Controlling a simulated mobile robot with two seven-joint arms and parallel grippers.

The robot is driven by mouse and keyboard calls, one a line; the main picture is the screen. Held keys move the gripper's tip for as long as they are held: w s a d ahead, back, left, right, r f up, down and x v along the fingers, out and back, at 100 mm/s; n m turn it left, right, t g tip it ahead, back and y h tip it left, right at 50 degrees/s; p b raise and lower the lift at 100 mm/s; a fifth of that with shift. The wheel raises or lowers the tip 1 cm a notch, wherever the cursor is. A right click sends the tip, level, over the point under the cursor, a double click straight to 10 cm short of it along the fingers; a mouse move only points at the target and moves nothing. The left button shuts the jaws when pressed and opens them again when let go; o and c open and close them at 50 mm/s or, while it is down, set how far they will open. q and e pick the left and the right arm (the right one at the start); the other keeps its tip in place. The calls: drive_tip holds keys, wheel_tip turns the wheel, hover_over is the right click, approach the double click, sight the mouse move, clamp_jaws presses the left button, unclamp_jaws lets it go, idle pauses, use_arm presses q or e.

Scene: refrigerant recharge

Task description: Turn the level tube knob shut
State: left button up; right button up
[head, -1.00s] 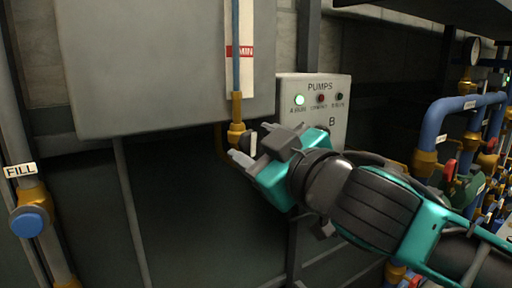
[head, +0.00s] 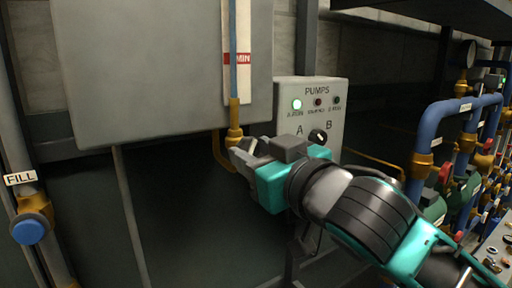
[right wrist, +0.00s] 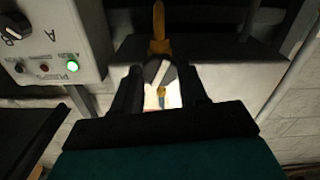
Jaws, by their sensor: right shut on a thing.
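The level tube (head: 233,60) runs down the front edge of the grey tank, with a red MIN mark (head: 238,58) beside it. A brass fitting (head: 234,135) sits at its lower end. My right gripper (head: 241,150) is at this fitting, its fingers over the knob, which is mostly hidden in the head view. In the right wrist view the gripper (right wrist: 160,95) is shut on the level tube knob (right wrist: 160,72), a dark knob with a white bar between the fingers. The brass fitting (right wrist: 159,30) shows beyond it. My left gripper is not in view.
The grey tank (head: 150,70) hangs above and left of the gripper. The PUMPS panel (head: 312,110) with a lit green lamp stands just behind and right of it. A FILL pipe with a blue knob (head: 30,229) is at far left. Blue pipes (head: 435,125) crowd the right.

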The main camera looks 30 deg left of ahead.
drive_tip(key=shift+m+p, duration=0.35)
drive_tip(key=shift+m, duration=0.35)
drive_tip(key=m, duration=0.3)
drive_tip(key=shift+m, duration=2.1)
drive_tip(key=m, duration=0.3)
drive_tip(key=shift+m, duration=0.3)
drive_tip(key=o, duration=1.1)
drive_tip(key=shift+c, duration=0.2)
